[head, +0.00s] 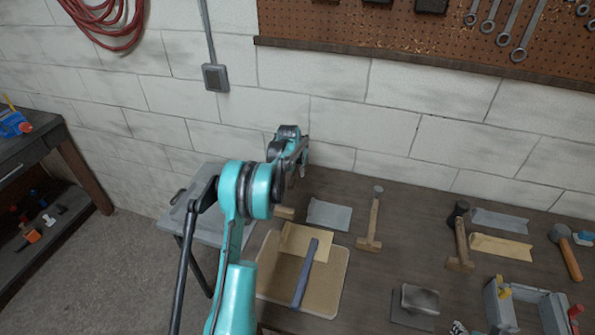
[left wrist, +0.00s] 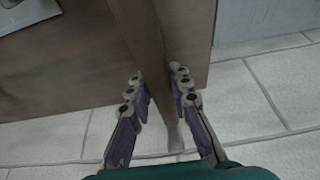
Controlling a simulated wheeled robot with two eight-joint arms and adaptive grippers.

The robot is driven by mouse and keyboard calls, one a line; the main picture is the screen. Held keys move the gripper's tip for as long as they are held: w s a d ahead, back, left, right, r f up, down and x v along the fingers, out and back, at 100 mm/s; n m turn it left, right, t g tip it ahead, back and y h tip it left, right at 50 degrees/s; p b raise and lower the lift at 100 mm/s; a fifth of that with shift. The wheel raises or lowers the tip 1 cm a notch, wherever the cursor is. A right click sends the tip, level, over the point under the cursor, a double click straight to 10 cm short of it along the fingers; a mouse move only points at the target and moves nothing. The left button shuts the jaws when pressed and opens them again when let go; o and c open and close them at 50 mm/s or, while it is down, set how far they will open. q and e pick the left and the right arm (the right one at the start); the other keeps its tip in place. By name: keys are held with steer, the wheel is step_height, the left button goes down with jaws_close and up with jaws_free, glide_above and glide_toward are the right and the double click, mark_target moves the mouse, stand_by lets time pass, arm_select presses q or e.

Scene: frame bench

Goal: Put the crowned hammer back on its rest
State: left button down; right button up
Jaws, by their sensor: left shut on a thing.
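My left gripper (head: 297,160) is raised near the wall, above the back of the bench. In the left wrist view its fingers (left wrist: 158,100) are shut on a long brown handle (left wrist: 150,62), with a paler end below. I take it as the hammer; its head and any crown cannot be made out, and it does not show in the head view. A wooden block (head: 286,213), possibly a rest, lies on the bench partly behind my arm. Two other hammers, one grey-headed (head: 374,218) and one dark-headed (head: 459,232), each have a wooden block at the handle's near end.
A tan board (head: 335,290) carries a cloth and a blue-grey bar (head: 305,270). Grey cloth (head: 328,215), a mallet (head: 568,255), a metal block (head: 419,299) and a grey frame (head: 500,312) also lie on the bench (head: 375,285). The wall (head: 340,125) stands behind.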

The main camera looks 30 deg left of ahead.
arm_select(q)
steer(key=shift+f+b, duration=0.65)
steer(key=shift+f, duration=0.25)
steer(key=c, duration=1.3)
jaws_free()
